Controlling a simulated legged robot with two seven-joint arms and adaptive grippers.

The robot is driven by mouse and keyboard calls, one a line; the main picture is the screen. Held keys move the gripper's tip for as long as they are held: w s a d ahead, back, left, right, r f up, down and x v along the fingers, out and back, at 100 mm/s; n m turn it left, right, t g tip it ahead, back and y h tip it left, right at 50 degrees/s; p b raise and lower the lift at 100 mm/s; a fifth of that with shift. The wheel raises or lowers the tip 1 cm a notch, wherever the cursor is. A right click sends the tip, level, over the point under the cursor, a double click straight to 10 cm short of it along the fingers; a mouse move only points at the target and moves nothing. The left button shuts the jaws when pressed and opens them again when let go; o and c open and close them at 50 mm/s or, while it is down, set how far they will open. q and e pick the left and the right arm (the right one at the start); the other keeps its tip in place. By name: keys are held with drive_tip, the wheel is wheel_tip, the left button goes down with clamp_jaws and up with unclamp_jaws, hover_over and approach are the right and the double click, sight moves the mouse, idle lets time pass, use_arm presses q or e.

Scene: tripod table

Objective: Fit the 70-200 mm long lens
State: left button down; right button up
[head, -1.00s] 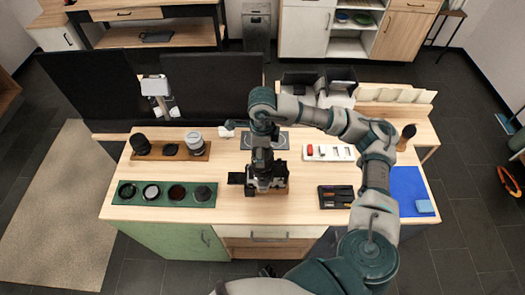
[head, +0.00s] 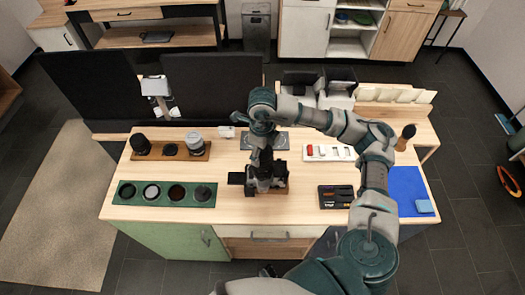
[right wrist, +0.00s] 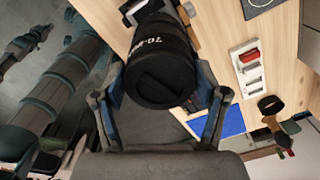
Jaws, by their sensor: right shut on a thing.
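The black long lens (right wrist: 160,65), with "70-" in white on its barrel, is between the fingers of my right gripper (right wrist: 160,100) in the right wrist view. My right gripper (head: 264,168) points down over the table in the head view, shut on the lens, which is mostly hidden there. The dark camera body (head: 265,186) stands on a small wooden base just below it. I cannot tell whether lens and camera touch. My left gripper (right wrist: 27,42) seems to show at the upper left of the right wrist view; its jaw opening is unclear.
A wooden tray (head: 182,157) with lenses and a green mat (head: 140,200) with several round pieces lie left on the table. A white tray (head: 320,160), a black tray (head: 336,197) and a blue mat (head: 407,185) lie right.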

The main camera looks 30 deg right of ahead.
drive_tip(key=shift+s+a+f, duration=0.1)
drive_tip(key=shift+f, duration=0.15)
drive_tip(key=m, duration=0.2)
drive_tip(key=shift+m, duration=0.4)
drive_tip(key=o, duration=1.3)
drive_tip(key=shift+r, duration=0.1)
drive_tip(key=shift+r+p, duration=2.25)
drive_tip(key=shift+r, duration=1.35)
